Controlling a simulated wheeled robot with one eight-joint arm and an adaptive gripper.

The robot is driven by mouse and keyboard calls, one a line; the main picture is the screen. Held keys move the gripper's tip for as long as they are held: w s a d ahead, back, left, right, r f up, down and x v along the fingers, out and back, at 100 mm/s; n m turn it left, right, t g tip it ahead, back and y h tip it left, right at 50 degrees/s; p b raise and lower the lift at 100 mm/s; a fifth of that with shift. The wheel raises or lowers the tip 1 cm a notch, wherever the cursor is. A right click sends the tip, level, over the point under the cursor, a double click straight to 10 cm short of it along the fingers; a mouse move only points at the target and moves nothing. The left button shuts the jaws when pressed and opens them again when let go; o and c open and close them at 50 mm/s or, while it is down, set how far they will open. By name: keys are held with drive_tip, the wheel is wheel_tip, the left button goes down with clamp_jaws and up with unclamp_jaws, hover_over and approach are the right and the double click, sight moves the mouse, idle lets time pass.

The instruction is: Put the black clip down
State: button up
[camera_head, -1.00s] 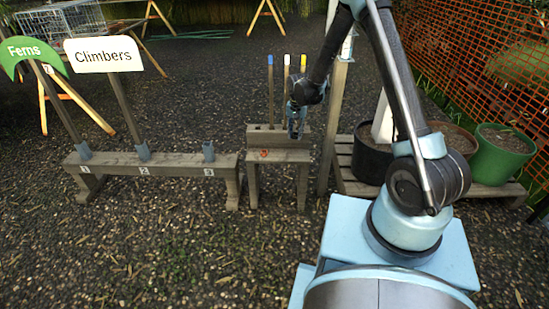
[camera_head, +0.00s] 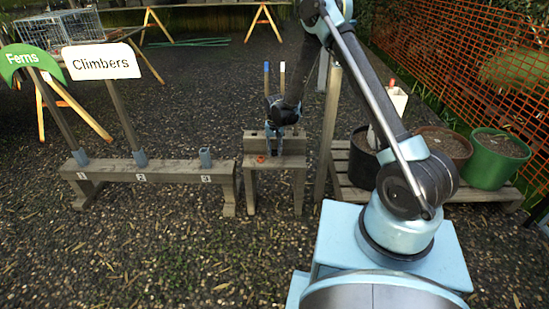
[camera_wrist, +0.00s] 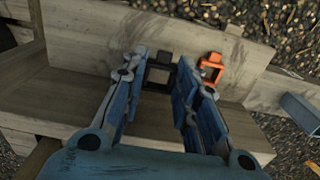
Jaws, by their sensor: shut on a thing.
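My gripper (camera_head: 274,146) is low over the small wooden bench (camera_head: 274,175) in the head view. In the wrist view, my gripper (camera_wrist: 162,68) is shut on the black clip (camera_wrist: 160,74), a small squared frame between its fingertips. The clip is right at the bench's wood, but I cannot tell whether it touches. An orange clip (camera_wrist: 210,66) sits on the bench just right of the fingers; it also shows in the head view (camera_head: 260,159). I cannot make out the black clip in the head view.
A long wooden rail (camera_head: 150,172) with numbered sockets stands left of the bench, bearing the Climbers sign (camera_head: 102,61) and the Ferns sign (camera_head: 27,61). Upright rods stand behind my gripper. A wooden post and a pallet with pots, one green (camera_head: 497,160), stand to the right.

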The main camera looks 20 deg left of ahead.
sight(274, 160)
drive_tip(key=shift+f, duration=1.95)
drive_tip(key=o, duration=0.7)
wheel_tip(274, 160, up, 12)
drive_tip(key=shift+r, duration=0.1)
drive_tip(key=shift+d, duration=0.1)
